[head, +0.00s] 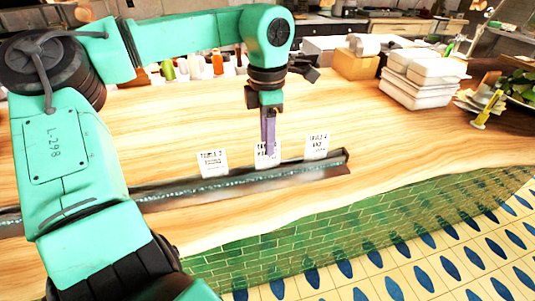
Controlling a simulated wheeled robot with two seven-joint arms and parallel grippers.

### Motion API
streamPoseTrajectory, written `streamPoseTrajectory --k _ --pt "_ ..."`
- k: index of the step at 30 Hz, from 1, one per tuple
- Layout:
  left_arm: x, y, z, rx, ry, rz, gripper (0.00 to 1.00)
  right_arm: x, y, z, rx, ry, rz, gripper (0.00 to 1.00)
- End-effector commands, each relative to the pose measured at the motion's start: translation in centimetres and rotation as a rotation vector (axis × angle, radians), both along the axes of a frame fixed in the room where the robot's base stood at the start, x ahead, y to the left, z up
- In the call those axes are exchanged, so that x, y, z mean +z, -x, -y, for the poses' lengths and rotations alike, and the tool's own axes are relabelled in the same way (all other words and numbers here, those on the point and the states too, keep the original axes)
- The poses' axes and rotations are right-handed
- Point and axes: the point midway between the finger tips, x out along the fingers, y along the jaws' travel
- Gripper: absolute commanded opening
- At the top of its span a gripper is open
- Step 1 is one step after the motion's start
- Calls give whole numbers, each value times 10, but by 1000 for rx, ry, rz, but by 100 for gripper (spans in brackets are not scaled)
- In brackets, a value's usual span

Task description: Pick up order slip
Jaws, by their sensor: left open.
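Three white order slips with printed text stand upright in a long dark metal rail on the wooden counter: a left slip (212,163), a middle slip (262,158) and a right slip (317,145). My left gripper (269,152) points down over the middle slip, its fingers covering part of that slip's printing. The gripper is open; I cannot tell whether the slip is between the fingers or behind them. My right gripper is not in view.
The slip rail (240,182) runs along the counter's front edge. Stacked white containers (420,80), a cardboard-coloured box (357,64) and several small bottles (217,62) stand at the back. The wooden counter (400,140) is clear right of the slips.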

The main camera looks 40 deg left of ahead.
Motion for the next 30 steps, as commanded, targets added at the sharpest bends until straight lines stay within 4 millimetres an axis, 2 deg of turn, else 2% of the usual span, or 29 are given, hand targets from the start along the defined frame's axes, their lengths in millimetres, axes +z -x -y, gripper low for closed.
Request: streamPoseTrajectory --k 1,4,10,11,13,14,25,30 --pt "-7 1 1 -2 3 -4 41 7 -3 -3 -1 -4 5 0" --pt "-21 1 1 -1 2 -2 41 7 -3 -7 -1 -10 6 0" --pt "-24 0 0 0 1 1 41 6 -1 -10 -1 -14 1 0" --pt "-24 0 0 0 1 1 34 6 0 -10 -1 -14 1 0" --pt "-24 0 0 0 1 1 7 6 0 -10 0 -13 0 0" --pt "-24 0 0 0 1 1 0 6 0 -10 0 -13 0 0" --pt "-22 0 0 0 1 1 0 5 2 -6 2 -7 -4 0" --pt "-8 -1 0 0 -2 4 0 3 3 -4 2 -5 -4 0"
